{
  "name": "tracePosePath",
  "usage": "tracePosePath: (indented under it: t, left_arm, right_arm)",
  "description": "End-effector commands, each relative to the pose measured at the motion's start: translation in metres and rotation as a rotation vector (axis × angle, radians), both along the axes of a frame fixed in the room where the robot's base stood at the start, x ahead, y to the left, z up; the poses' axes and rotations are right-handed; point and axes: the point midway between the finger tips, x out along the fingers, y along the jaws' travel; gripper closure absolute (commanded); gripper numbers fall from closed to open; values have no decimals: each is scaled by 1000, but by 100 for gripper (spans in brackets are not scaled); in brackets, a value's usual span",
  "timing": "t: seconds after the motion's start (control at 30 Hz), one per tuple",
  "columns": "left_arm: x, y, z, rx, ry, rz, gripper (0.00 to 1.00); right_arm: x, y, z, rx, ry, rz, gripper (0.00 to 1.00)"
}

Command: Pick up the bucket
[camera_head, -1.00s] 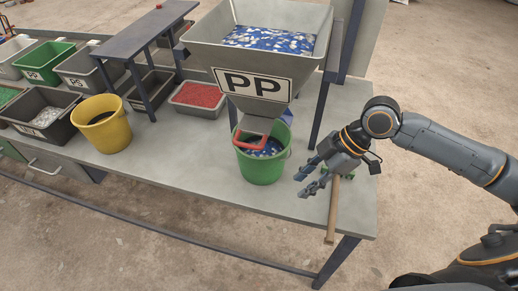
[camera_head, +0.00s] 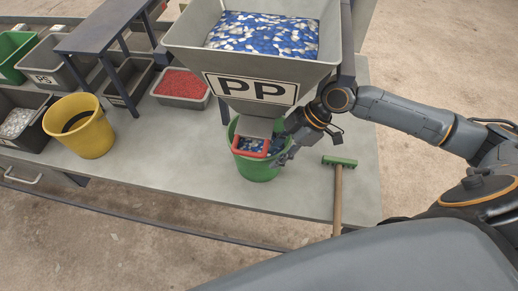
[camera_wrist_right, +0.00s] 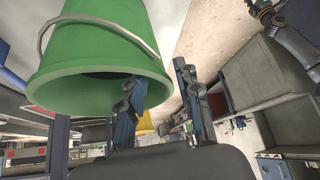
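A green bucket (camera_head: 258,168) stands on the grey table under the PP hopper's red-edged outlet, with blue and white flakes inside. In the right wrist view the green bucket (camera_wrist_right: 95,45) fills the upper left, with its thin wire handle lying against its side. My right gripper (camera_head: 287,152) is at the bucket's right rim. In the right wrist view its fingers (camera_wrist_right: 160,80) are apart; one appears inside the bucket's mouth and the other outside the wall. Contact with the wall cannot be told. A yellow bucket (camera_head: 90,138) stands further left. My left gripper is out of view.
The PP hopper (camera_head: 250,65) and its red-edged outlet (camera_head: 251,147) hang close over the green bucket. A green-headed brush (camera_head: 338,185) lies right of it, its handle past the table's front edge. A tray of red pellets (camera_head: 181,86) stands behind left. Table between the buckets is clear.

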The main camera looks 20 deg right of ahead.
Motion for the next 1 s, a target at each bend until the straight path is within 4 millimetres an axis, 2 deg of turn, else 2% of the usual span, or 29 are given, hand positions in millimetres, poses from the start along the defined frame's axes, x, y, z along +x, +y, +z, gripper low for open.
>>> tracePosePath:
  t: [0.2,0.27,0.43,0.7,0.87,1.0]
  left_arm:
    - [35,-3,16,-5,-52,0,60]
    - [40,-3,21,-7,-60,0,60]
    - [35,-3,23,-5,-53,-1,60]
    - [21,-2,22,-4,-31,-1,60]
    - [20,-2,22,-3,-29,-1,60]
    - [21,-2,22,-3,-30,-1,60]
  right_arm:
    - [5,13,-16,4,4,0,67]
    - [8,17,-24,4,3,-1,67]
    - [10,26,-42,1,1,1,67]
    - [10,27,-46,-1,0,1,67]
    - [10,27,-46,0,-1,1,99]
    - [10,27,-46,0,1,1,100]
